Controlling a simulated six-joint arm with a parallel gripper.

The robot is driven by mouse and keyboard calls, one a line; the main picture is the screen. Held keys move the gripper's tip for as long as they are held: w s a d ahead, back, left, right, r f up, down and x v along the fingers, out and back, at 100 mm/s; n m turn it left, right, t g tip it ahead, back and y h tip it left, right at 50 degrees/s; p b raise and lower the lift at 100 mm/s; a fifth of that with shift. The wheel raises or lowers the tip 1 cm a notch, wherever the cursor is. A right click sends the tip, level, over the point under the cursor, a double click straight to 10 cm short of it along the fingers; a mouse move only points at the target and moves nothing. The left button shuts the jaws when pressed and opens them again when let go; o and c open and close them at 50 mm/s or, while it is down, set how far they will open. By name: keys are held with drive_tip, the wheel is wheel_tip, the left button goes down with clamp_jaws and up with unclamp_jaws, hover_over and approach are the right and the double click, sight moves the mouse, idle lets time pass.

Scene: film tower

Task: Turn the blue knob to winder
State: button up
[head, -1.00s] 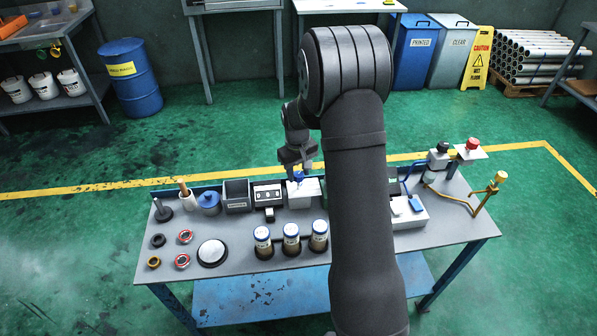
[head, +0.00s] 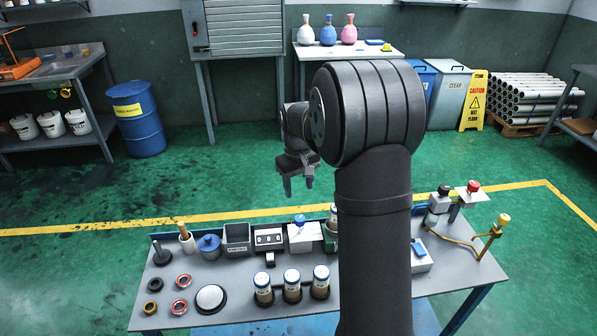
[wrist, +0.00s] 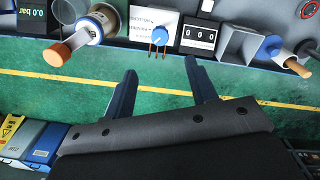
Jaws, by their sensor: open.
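The blue knob (head: 299,219) sits on a white box (head: 301,240) at the back edge of the bench. In the wrist view the knob (wrist: 160,36) is on the box's white face (wrist: 142,20), beside small printed labels that are hard to read. Which label the knob points at is unclear. My gripper (head: 298,185) is open and empty, above the knob and apart from it. In the wrist view the two fingers of my gripper (wrist: 160,68) are spread, with the knob beyond the gap between them.
A counter box (head: 268,238) and a grey bin (head: 236,238) stand left of the white box. A jar (head: 332,218) stands close on its right, partly behind my arm. Several capped jars (head: 292,285) stand in front. The space around my gripper is clear.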

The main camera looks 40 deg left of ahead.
wheel_tip(320, 180, up, 5)
hover_over(300, 218)
drive_tip(key=shift+s+a, duration=0.15)
drive_tip(key=shift+s, duration=0.1)
drive_tip(key=shift+f, duration=0.15)
drive_tip(key=f, duration=1.7)
drive_tip(key=shift+w+f, duration=0.15)
drive_tip(key=shift+w, duration=0.1)
drive_tip(key=n, duration=0.3)
drive_tip(key=shift+n, duration=0.4)
drive_tip(key=n, duration=0.3)
drive_tip(key=shift+n, duration=0.4)
drive_tip(key=shift+r, duration=0.4)
wheel_tip(300, 218, up, 9)
drive_tip(key=shift+r, duration=0.15)
idle(1.1)
